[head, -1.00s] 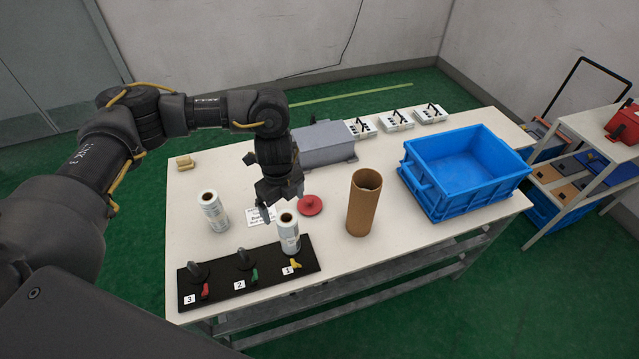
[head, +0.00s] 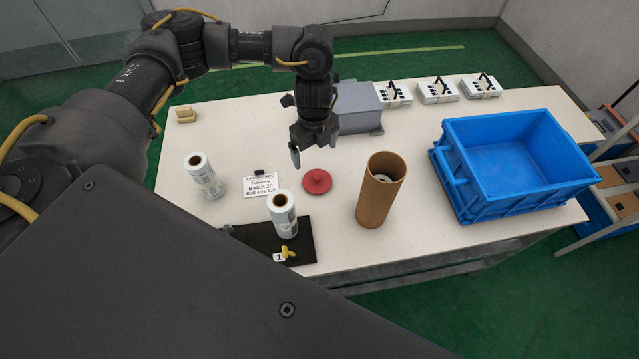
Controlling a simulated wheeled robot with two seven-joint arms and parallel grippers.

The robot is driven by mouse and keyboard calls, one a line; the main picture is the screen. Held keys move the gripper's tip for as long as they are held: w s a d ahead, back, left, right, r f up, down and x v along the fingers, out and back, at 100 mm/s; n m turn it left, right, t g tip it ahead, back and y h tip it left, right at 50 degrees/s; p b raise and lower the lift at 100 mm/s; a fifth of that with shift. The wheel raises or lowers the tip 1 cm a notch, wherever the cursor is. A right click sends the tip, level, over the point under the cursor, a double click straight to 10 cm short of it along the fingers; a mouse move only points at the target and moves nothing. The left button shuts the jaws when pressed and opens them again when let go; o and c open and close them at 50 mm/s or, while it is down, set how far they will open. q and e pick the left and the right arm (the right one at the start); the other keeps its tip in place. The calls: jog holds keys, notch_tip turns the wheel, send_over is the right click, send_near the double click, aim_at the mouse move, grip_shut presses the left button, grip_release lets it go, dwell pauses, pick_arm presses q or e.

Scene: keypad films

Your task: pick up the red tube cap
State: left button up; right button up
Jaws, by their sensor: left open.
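The red tube cap (head: 317,181) lies flat on the white table, a round red disc with a small knob on top. The brown cardboard tube (head: 381,190) stands upright to its right with its top open, and something pale shows inside. My left gripper (head: 312,152) hangs above the table, just behind and over the cap in the picture. It points down, its fingers are apart, and it holds nothing. It looks clear of the cap. My right gripper is not in view.
A blue crate (head: 448,164) stands at the right. One film roll (head: 283,216) stands on the black board (head: 301,238), another (head: 203,177) on the table. A label card (head: 262,187) lies left of the cap. A grey box (head: 358,103) and several white packs stand behind.

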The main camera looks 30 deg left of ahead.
aim_at(317, 176)
pick_arm(q)
notch_tip(317, 176, down, 2)
jog(key=shift+w+f+b, duration=0.1)
jog(key=shift+f+b, duration=0.15)
jog(key=shift+b, duration=0.5)
jog(key=shift+d+f+p, duration=0.1)
jog(key=shift+f+p, duration=0.25)
jog(key=shift+f, duration=2.75)
notch_tip(317, 176, down, 4)
jog(key=shift+w+d+f+p, duration=0.1)
jog(key=shift+f+p, duration=0.15)
jog(key=shift+p, duration=0.1)
jog(key=c, duration=0.8)
jog(key=shift+o, duration=0.2)
jog(key=shift+r, duration=0.1)
